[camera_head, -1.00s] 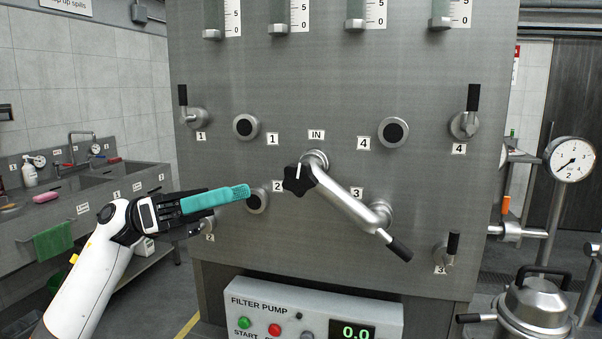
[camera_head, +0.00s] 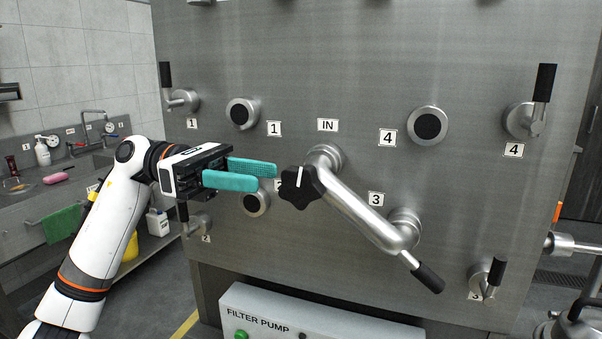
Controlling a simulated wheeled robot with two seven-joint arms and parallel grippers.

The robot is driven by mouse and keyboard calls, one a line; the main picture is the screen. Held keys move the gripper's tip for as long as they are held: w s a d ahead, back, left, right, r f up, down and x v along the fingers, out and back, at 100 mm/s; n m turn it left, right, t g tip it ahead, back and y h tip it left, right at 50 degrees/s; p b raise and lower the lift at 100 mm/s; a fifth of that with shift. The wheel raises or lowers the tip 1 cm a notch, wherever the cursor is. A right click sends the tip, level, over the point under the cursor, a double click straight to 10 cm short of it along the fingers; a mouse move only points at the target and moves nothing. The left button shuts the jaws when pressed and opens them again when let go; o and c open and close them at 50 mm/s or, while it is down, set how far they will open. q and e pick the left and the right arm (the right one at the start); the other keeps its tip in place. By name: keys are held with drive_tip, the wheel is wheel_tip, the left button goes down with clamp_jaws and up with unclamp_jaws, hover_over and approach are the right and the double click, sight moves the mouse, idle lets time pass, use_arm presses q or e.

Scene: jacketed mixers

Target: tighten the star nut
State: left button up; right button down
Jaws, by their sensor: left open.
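The black star nut (camera_head: 301,187), with a white mark on its face, sits at the upper end of a bent steel pipe (camera_head: 362,210) beside the IN port. The pipe runs down right to port 3 and has a black-handled lever (camera_head: 427,277) near its lower end. My left gripper (camera_head: 275,176) has teal fingers, which are apart and empty. The fingers point right at the star nut, with the tips just left of it. I cannot tell whether they touch it. My right gripper is not in view.
The steel panel (camera_head: 450,60) carries capped ports 1 (camera_head: 242,113) and 4 (camera_head: 428,125), with handled valves at its sides. A filter pump box (camera_head: 310,318) is below. A sink counter (camera_head: 75,185) stands at the left.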

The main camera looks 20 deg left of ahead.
sight(281, 178)
use_arm(q)
drive_tip(key=d+p, duration=0.1)
drive_tip(key=d, duration=0.5)
drive_tip(key=shift+w+d, duration=0.1)
drive_tip(key=shift+d+p, duration=0.3)
drive_tip(key=shift+d, duration=0.35)
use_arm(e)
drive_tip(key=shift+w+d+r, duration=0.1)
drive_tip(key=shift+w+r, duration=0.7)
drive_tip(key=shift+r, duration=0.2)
use_arm(q)
clamp_jaws()
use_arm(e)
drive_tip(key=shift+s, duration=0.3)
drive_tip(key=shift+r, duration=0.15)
